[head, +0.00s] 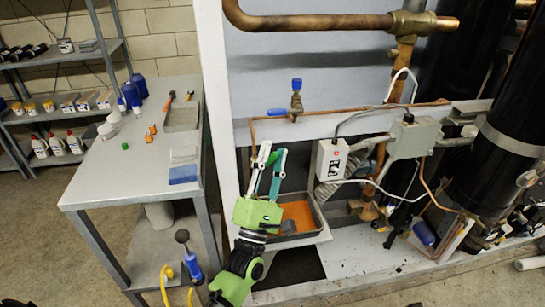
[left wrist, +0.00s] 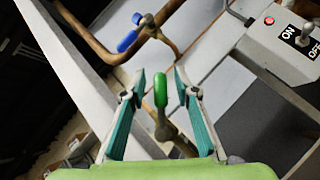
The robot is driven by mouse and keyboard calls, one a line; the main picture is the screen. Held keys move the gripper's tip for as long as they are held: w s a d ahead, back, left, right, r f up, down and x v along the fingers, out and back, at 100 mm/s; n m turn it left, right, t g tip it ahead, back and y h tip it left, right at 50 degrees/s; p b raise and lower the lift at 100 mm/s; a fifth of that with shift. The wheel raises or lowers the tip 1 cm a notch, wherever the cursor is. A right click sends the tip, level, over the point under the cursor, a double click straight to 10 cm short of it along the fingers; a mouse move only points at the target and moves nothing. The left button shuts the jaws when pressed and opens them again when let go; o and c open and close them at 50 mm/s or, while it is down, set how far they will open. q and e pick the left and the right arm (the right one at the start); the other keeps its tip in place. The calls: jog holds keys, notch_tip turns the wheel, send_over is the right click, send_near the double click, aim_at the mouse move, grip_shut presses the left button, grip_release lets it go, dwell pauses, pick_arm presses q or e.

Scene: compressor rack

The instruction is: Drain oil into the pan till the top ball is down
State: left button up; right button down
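My left gripper (head: 273,152) is open in front of the rack frame, above the oil pan. In the left wrist view, a green valve handle (left wrist: 160,88) stands between the spread fingers (left wrist: 160,74), with a gap visible on each side. In the head view the gripper hides this handle. The grey pan (head: 300,237) sits low on the rack base and holds orange-brown oil (head: 297,210). A blue-handled valve (head: 277,112) on a copper pipe is above the gripper; it also shows in the left wrist view (left wrist: 127,40). I cannot make out any indicator ball. My right gripper is out of view.
A white switch box (head: 331,160) with a red light is right of the gripper. A grey table (head: 90,185) with bottles and tools stands left. Copper pipes and black cylinders (head: 510,130) fill the right. Floor in front is mostly clear.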

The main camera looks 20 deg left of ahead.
pick_arm(q)
jog(key=v, duration=1.2)
jog(key=shift+f, duration=0.1)
